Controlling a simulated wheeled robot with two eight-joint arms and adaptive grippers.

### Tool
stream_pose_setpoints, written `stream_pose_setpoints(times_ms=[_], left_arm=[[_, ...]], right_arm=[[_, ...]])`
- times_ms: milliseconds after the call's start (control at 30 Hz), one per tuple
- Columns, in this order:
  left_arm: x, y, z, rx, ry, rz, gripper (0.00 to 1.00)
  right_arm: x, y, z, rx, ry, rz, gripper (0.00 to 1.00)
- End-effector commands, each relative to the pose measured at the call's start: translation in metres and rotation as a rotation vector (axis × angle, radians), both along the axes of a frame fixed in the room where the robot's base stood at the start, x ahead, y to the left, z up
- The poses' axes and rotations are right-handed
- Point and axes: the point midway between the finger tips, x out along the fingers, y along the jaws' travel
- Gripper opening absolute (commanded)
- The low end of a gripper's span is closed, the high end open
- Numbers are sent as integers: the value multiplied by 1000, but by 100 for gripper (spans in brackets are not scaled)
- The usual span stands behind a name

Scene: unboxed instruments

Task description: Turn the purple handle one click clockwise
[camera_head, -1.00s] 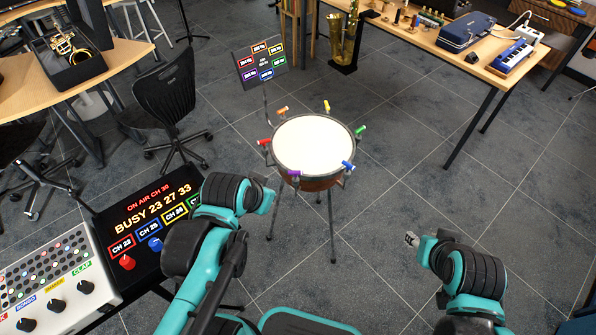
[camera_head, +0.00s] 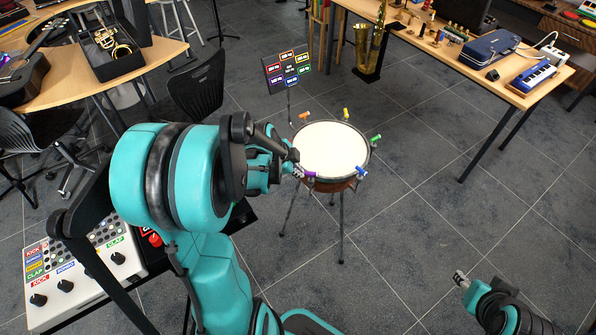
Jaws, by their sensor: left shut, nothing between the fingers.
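The purple handle (camera_head: 311,175) sits on the near left rim of a round drum (camera_head: 332,150) with a white head. My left gripper (camera_head: 298,171) is shut and empty, its tip right beside the purple handle; I cannot tell if they touch. Orange (camera_head: 305,115), yellow (camera_head: 346,114), green (camera_head: 376,138) and blue (camera_head: 361,171) handles show around the rim. The red handle is hidden behind my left arm. My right gripper (camera_head: 460,277) is low at the right, away from the drum, too small to read.
A sign with coloured labels (camera_head: 288,70) stands behind the drum. A white mixer panel (camera_head: 80,260) is at the lower left, partly behind my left arm. A table with instruments (camera_head: 450,60) stands at the back right. The floor right of the drum is clear.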

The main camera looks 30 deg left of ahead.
Motion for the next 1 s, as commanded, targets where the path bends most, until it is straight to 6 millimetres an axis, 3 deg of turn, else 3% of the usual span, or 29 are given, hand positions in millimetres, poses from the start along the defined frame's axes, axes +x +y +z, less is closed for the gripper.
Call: stream_pose_setpoints(times_ms=[100, 300, 600, 1000], left_arm=[[13, -4, -29, 0, 0, -2, 0], [32, -5, -60, -1, -1, 1, 0], [54, 7, -74, 0, -1, 1, 0], [55, 8, -74, 0, 0, 0, 0]], right_arm=[[0, 0, -16, 0, 0, 0, 40], [0, 0, -31, 0, 0, 0, 40], [0, 0, -40, 0, 0, 0, 40], [0, 0, -40, 0, 0, 0, 40]])
